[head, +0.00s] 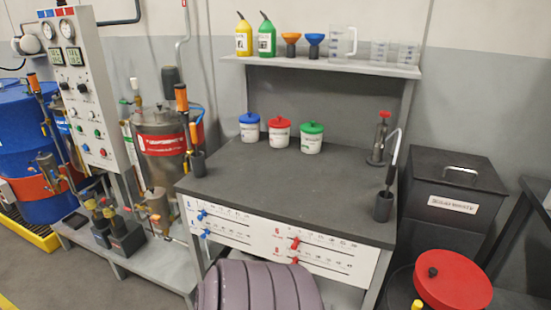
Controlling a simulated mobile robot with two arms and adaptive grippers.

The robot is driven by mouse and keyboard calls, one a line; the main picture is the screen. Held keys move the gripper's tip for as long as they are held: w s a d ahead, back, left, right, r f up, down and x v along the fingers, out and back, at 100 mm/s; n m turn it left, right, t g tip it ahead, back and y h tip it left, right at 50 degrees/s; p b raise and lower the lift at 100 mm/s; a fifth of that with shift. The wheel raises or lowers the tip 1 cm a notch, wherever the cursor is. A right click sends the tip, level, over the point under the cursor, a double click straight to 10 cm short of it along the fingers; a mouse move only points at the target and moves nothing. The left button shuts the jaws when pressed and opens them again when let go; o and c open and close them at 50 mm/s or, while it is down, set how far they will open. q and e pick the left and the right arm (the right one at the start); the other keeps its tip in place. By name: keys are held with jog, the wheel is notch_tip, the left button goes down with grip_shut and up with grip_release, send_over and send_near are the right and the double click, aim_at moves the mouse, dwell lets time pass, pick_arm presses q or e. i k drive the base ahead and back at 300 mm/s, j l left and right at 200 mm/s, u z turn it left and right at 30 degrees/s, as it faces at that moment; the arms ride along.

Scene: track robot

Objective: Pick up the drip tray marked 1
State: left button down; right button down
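I see no tray with a readable mark 1. A small flat black item (75,220) lies on the low grey platform at the left. It may be a tray, but it is too small to tell, and I read no number on it. A yellow grated tray (42,240) is on the floor under the blue drum (22,150). Neither of my grippers is in view.
A dark workbench (290,185) stands in the middle, with three lidded white tubs (281,132) at its back. A grey ribbed shape (258,286) is in front. A gauge panel (85,95) and steel tank (160,150) are left; a black bin (453,195) is right.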

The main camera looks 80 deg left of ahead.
aim_at(75, 220)
jog(key=u, duration=4.1)
jog(key=i+j+u, duration=0.35)
jog(key=i, duration=0.8)
jog(key=i+u, duration=0.3)
jog(key=i, duration=0.9)
jog(key=i+j+z, duration=0.2)
jog(key=i, duration=0.3)
jog(key=i+z, duration=0.2)
jog(key=i, duration=0.25)
jog(key=i+j+z, duration=0.2)
jog(key=i, duration=0.3)
jog(key=i+j+z, duration=0.2)
jog(key=i+j, duration=0.15)
jog(key=i, duration=0.1)
